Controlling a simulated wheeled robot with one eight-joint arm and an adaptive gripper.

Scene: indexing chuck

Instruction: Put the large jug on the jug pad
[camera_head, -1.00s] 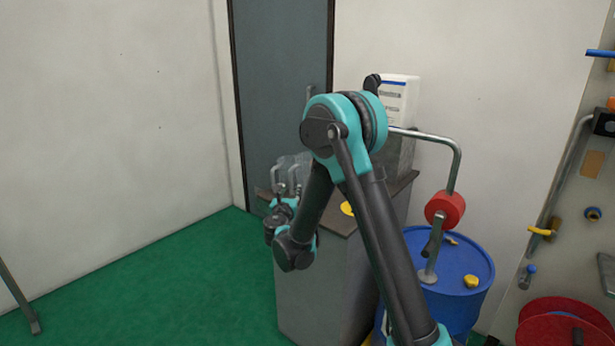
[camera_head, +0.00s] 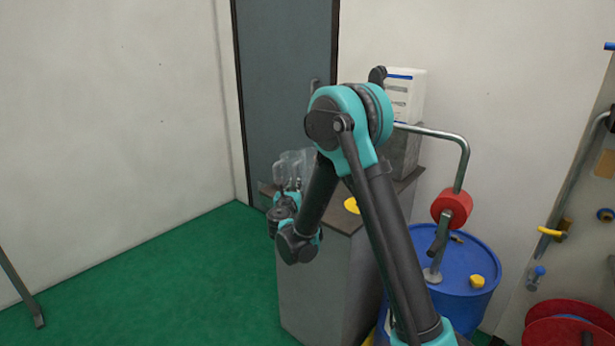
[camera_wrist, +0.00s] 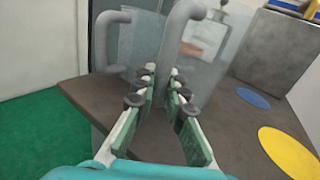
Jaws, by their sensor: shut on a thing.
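My gripper (camera_wrist: 160,85) is shut on the grey upright handle of a clear jug (camera_wrist: 205,50) in the wrist view. Its green-padded fingers sit on either side of the handle's lower part. A second clear jug with its own grey handle (camera_wrist: 105,40) stands close by on the left. The jugs overlap (camera_head: 293,168) in the head view, where my wrist partly hides them. On the dark cabinet top lie a yellow disc (camera_wrist: 290,152), also seen in the head view (camera_head: 351,205), and a blue disc (camera_wrist: 253,98). I cannot tell which is the jug pad.
The grey cabinet (camera_head: 320,285) has a dark top (camera_wrist: 225,135). A grey block (camera_wrist: 275,50) stands at its back, with a white box (camera_head: 405,95) above it. A blue drum (camera_head: 460,290) with a bent metal pipe stands to the right.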

